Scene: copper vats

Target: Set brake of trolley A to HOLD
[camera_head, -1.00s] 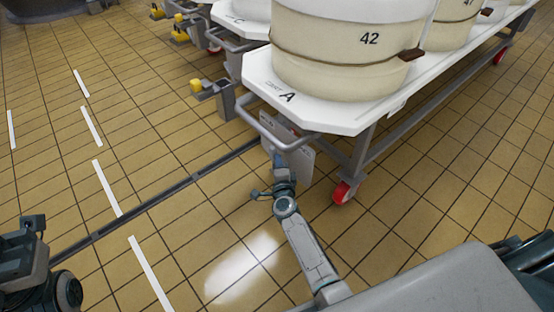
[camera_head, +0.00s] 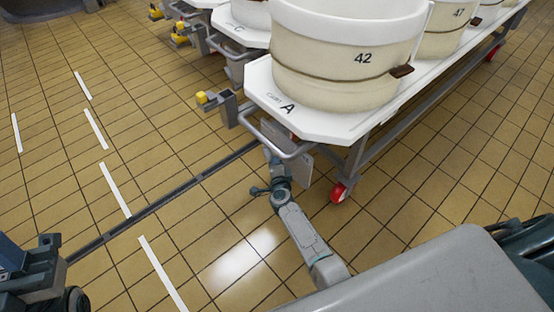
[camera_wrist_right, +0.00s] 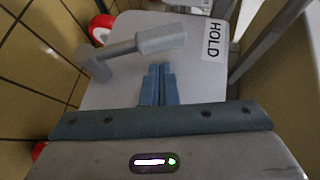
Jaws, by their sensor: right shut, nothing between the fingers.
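Trolley A (camera_head: 315,123) is a white-topped cart marked "A", with a tub numbered 42 on it. Its brake plate (camera_head: 300,165) hangs below the front handle, and in the right wrist view the plate (camera_wrist_right: 115,97) fills the middle. A grey brake lever (camera_wrist_right: 160,40) pivots at the left, and its handle points right toward the HOLD label (camera_wrist_right: 212,40). My right gripper (camera_wrist_right: 158,68) is shut and empty, its tips just below the lever handle in the picture; I cannot tell if they touch. It also shows at the plate in the head view (camera_head: 272,155). My left arm shows only partly at the left edge.
A red-wheeled caster (camera_head: 340,192) stands right of the plate. The trolley's front handle bar (camera_head: 283,150) is just above my right gripper. Other trolleys with yellow-tipped parts (camera_head: 203,97) stand behind to the left. The tiled floor at left is open, with white dashes.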

